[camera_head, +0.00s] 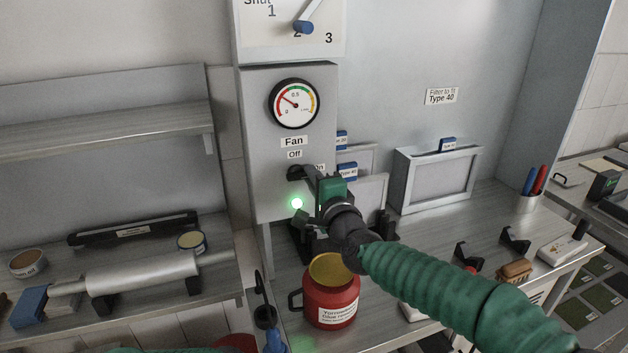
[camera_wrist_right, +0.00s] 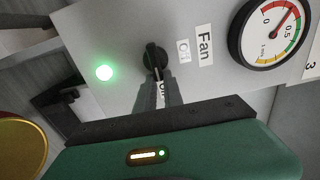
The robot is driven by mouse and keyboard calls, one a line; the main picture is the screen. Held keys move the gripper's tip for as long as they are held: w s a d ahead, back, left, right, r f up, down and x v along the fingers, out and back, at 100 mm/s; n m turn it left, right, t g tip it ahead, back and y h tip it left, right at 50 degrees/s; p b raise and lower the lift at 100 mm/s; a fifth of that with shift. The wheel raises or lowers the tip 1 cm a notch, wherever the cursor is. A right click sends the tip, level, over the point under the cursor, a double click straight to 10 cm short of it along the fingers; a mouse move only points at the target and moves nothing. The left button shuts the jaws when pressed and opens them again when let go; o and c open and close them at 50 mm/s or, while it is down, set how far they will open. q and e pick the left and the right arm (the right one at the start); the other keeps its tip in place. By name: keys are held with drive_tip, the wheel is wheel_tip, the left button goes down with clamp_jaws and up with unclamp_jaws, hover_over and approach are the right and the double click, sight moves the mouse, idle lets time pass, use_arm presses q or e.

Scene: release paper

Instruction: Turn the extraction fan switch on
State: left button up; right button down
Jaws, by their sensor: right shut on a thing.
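The black fan switch (camera_head: 296,173) sits on the grey control box under the "Fan" and "Off" labels; it also shows in the right wrist view (camera_wrist_right: 152,57). Its handle lies sideways, toward the partly covered "On" label. A green lamp (camera_head: 297,204) glows below the switch, and this lamp shows in the wrist view too (camera_wrist_right: 104,73). My right gripper (camera_head: 308,174) reaches the switch from the right, its fingers shut on the handle. The fingers and green gripper body hide part of the handle and label. My left gripper is not in view.
A round gauge (camera_head: 294,103) is above the switch. Framed filters (camera_head: 437,178) stand right of the box.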

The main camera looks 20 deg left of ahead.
drive_tip(key=shift+s+a+f, duration=0.15)
drive_tip(key=shift+a+f, duration=0.05)
drive_tip(key=shift+f, duration=0.2)
drive_tip(key=c, duration=1.5)
unclamp_jaws()
drive_tip(key=shift+o, duration=0.2)
drive_tip(key=shift+r, duration=0.2)
drive_tip(key=shift+a, duration=0.1)
drive_tip(key=v, duration=1.6)
drive_tip(key=shift+d, duration=0.3)
